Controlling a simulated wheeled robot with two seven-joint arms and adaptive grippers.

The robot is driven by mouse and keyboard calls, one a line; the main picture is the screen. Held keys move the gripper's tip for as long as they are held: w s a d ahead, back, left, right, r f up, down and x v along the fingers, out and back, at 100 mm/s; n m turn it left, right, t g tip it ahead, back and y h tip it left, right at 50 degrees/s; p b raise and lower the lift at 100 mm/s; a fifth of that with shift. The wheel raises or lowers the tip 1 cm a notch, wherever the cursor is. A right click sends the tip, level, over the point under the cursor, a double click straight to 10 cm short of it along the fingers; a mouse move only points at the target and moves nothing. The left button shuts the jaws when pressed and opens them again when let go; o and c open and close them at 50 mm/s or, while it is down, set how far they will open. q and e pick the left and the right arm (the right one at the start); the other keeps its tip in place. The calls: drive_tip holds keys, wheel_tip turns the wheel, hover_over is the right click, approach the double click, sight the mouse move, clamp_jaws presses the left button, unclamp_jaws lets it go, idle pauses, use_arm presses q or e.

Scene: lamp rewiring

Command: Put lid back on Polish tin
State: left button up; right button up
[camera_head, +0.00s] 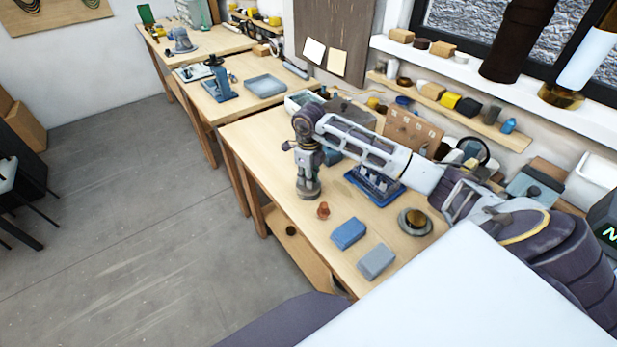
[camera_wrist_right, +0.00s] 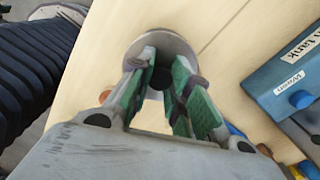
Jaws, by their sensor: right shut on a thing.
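My right gripper (camera_head: 308,178) reaches in from the right and points down over the near workbench. Below its fingers is a round grey disc (camera_head: 308,192), which may be the lid or the tin; I cannot tell which. In the right wrist view the gripper (camera_wrist_right: 163,78) has its green-padded fingers around a dark middle part above the disc (camera_wrist_right: 178,42), shut on it. Whether the disc touches the bench is unclear. A grey round dish with a brown-gold middle (camera_head: 415,222) sits to the right; it may be the open tin. My left gripper is not in view.
A small copper-brown piece (camera_head: 323,210), a blue block (camera_head: 348,233) and a grey block (camera_head: 376,261) lie on the bench (camera_head: 260,140). A blue-based fixture (camera_head: 374,187) stands under my forearm. The bench's left end is largely clear. A labelled blue box (camera_wrist_right: 285,75) is nearby.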

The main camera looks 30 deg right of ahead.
drive_tip(key=shift+f, duration=0.25)
drive_tip(key=o, duration=0.8)
drive_tip(key=shift+o, duration=0.2)
drive_tip(key=shift+r, duration=0.1)
drive_tip(key=shift+r+p, duration=0.3)
drive_tip(key=shift+r, duration=0.25)
wheel_tip(320, 180, up, 12)
drive_tip(key=b, duration=0.2)
drive_tip(key=shift+f, duration=0.15)
idle(0.4)
